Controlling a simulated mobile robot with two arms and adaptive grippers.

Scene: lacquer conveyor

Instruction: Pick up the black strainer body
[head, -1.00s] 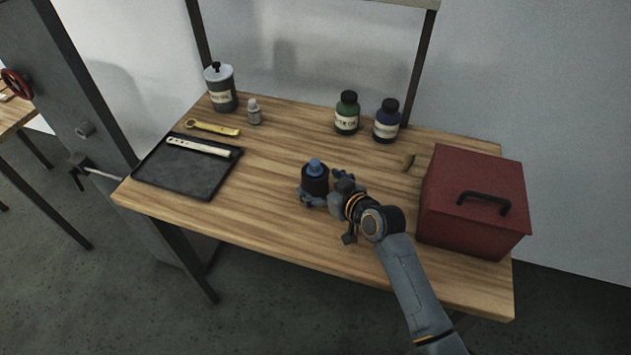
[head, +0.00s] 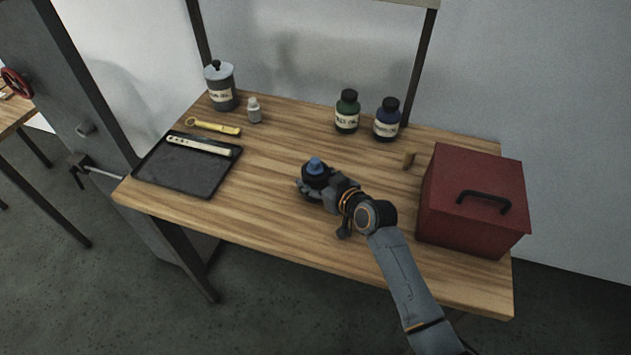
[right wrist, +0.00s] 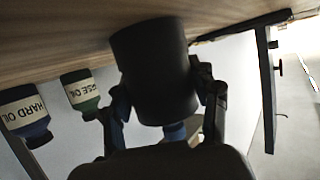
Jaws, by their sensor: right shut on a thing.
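The black strainer body (head: 318,181) is a dark cylinder with a blue piece on top, near the middle of the wooden table in the head view. My right gripper (head: 312,190) is shut on it, coming from the right. In the right wrist view, the strainer body (right wrist: 155,68) sits between the two fingers of the gripper (right wrist: 165,100), upside down in the picture, with the blue part (right wrist: 175,131) showing past it. I cannot tell whether its base touches the table. My left gripper is not in view.
A red toolbox (head: 470,195) stands to the right. A green bottle (head: 347,112) and a blue bottle (head: 387,120) stand behind. The table's front middle is clear.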

